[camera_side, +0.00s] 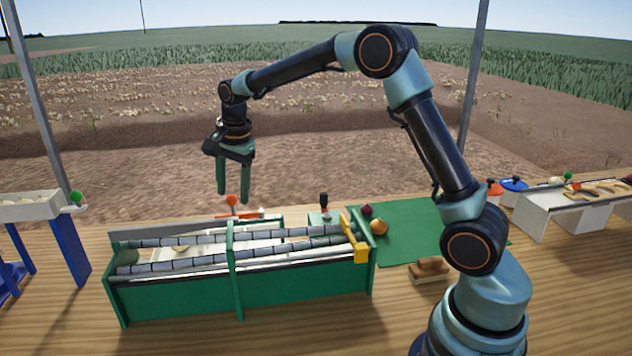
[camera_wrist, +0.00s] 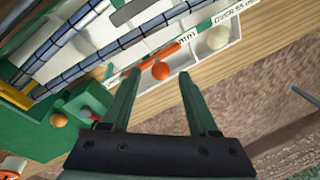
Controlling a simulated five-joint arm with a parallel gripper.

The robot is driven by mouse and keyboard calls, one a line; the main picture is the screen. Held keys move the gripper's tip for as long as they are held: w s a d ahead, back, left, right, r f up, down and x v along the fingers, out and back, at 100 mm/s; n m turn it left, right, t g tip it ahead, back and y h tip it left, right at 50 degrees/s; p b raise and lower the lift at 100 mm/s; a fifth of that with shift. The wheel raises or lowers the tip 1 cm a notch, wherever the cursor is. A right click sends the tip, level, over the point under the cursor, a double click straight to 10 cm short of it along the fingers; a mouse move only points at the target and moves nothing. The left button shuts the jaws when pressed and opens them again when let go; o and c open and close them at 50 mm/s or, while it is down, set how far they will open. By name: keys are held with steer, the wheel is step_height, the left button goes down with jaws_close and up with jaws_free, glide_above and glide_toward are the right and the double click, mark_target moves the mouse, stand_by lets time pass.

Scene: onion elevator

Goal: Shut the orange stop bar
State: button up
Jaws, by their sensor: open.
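The orange stop bar (camera_side: 243,214) lies along the far side of the green roller machine (camera_side: 180,295), with an orange ball knob (camera_side: 232,200) on it. In the wrist view the bar (camera_wrist: 155,53) runs slantwise beside a white compartment, its knob (camera_wrist: 161,71) showing between my fingertips. My gripper (camera_side: 233,194) points down over the machine's far edge, open and empty. The side view shows the knob at about fingertip level between the two fingers. I cannot tell whether either finger touches it.
A yellow-orange bracket (camera_side: 355,240) stands at the machine's right end. A black-topped knob (camera_side: 324,200) is near it. A white trough on blue legs (camera_side: 66,250) stands left, and a white sorting tray (camera_side: 560,205) stands right.

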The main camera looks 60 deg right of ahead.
steer(key=shift+w+f, duration=0.15)
steer(key=shift+f, duration=0.4)
jaws_close()
stand_by(1.1)
